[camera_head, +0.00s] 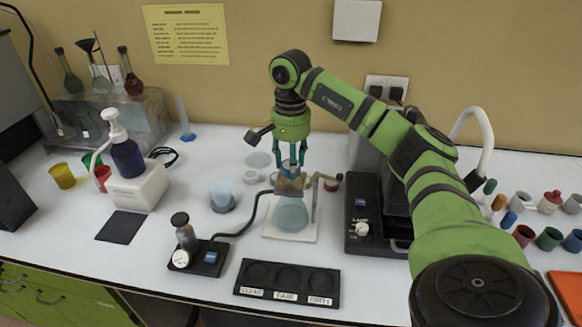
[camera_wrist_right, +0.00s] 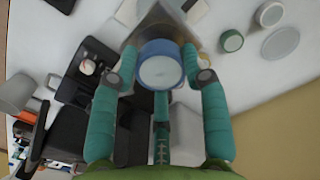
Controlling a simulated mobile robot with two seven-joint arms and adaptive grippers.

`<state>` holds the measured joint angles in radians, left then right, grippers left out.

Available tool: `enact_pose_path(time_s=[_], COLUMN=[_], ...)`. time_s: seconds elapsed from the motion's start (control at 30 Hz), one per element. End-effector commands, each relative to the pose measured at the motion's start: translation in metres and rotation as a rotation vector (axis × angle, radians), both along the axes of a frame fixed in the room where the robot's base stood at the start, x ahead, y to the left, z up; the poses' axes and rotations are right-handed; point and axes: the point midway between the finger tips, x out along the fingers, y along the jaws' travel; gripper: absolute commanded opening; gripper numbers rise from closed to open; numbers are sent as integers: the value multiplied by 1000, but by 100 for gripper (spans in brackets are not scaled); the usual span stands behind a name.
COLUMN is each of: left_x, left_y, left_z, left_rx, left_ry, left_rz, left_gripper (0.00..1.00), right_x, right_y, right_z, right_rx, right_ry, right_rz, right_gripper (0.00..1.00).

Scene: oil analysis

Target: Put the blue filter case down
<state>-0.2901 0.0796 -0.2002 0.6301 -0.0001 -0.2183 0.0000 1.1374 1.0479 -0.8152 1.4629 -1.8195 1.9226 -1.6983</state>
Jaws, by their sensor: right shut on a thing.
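The blue filter case (camera_wrist_right: 160,66) is a short round piece with a pale, flat face in the right wrist view. My right gripper (camera_wrist_right: 162,74) has its teal fingers shut on the sides of the case. In the head view the right gripper (camera_head: 291,158) points down over a brownish metal holder (camera_head: 291,187) above a glass flask (camera_head: 291,214). The case (camera_head: 289,168) shows only partly there between the fingers. I cannot tell whether it touches the holder. My left gripper is not in view.
A black three-well tray (camera_head: 304,280) with labels lies at the front. A gauge unit (camera_head: 208,258) with a hose stands left of the flask. A black device (camera_head: 362,238) stands right of it. A cup on a blue base (camera_head: 221,194) is nearby. Several small colored containers are at right.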

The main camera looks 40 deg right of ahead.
Motion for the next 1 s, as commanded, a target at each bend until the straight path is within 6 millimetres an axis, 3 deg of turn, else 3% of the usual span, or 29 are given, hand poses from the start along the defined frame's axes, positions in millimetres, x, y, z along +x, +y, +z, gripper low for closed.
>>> enact_pose_path(time_s=[0.2,0.6,0.63,0.67,1.0], left_x=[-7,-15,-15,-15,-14], left_y=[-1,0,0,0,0], left_z=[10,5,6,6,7], left_rx=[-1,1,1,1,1], left_ry=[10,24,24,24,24], left_rz=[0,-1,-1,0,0], left_gripper=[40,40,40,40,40], right_x=[-1,-1,-1,-1,-1], right_y=[0,0,0,0,0], right_z=[-24,-30,-29,-29,-28], right_rx=[1,0,0,0,0], right_ry=[1,0,0,0,0], right_rz=[0,0,0,0,0], right_gripper=[23,23,58,69,69])
